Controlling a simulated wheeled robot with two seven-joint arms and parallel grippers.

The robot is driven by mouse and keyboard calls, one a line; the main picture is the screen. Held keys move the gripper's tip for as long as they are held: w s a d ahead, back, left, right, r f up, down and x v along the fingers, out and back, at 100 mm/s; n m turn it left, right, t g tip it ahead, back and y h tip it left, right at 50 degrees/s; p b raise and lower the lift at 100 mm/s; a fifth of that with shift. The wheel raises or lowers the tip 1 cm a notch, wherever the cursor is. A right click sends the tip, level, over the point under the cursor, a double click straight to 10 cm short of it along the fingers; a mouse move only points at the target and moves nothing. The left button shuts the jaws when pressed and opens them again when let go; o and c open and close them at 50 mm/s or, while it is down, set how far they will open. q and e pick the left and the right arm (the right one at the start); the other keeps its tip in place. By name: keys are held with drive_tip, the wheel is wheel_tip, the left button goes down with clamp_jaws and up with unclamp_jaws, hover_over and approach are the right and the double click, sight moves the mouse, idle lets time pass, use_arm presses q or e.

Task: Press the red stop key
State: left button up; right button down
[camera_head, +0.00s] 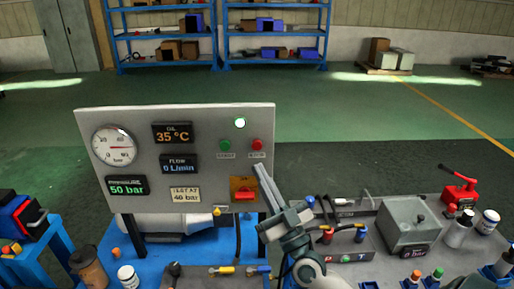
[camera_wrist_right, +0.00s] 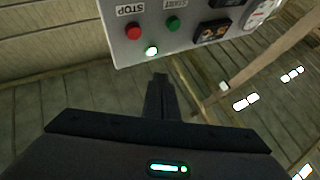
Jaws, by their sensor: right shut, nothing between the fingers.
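The red stop key (camera_head: 257,145) is a round red button at the right of the upright grey panel (camera_head: 215,125). The green start key (camera_head: 225,145) is to its left. The stop key also shows, upside down, in the right wrist view (camera_wrist_right: 134,32), beside the green key (camera_wrist_right: 173,24). My right gripper (camera_head: 262,170) is shut and empty, its tips just below the stop key in the head view. In the right wrist view the fingertips (camera_wrist_right: 160,78) are apart from the key in the picture; the exact gap is unclear. My left gripper is not in view.
A lit lamp (camera_head: 240,123) sits above the keys. A red switch on a yellow plate (camera_head: 244,186) is lower on the panel. A gauge (camera_head: 114,146) and displays fill the left. A grey box (camera_head: 405,226) and a red-handled device (camera_head: 459,188) stand on the right bench.

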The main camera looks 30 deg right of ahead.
drive_tip(key=shift+w+d+b, duration=0.4)
drive_tip(key=shift+w+d, duration=0.3)
drive_tip(key=shift+w, duration=0.4)
drive_tip(key=shift+w+d+b, duration=0.4)
drive_tip(key=shift+w+d, duration=0.3)
drive_tip(key=shift+w, duration=0.45)
drive_tip(key=shift+w+d+b, duration=0.4)
drive_tip(key=shift+w+d, duration=0.3)
drive_tip(key=shift+w, duration=0.4)
drive_tip(key=shift+w+d, duration=0.45)
drive_tip(key=shift+w, duration=0.35)
idle(0.6)
drive_tip(key=shift+s+a, duration=0.1)
drive_tip(key=shift+s, duration=0.05)
drive_tip(key=shift+s+a+p, duration=0.4)
drive_tip(key=shift+s+p, duration=0.15)
drive_tip(key=shift+s, duration=0.1)
idle(0.4)
drive_tip(key=s+a, duration=0.1)
drive_tip(key=s+p, duration=0.1)
drive_tip(key=s, duration=0.1)
drive_tip(key=s+a+p, duration=0.1)
drive_tip(key=shift+s+a, duration=0.15)
drive_tip(key=shift+a, duration=0.15)
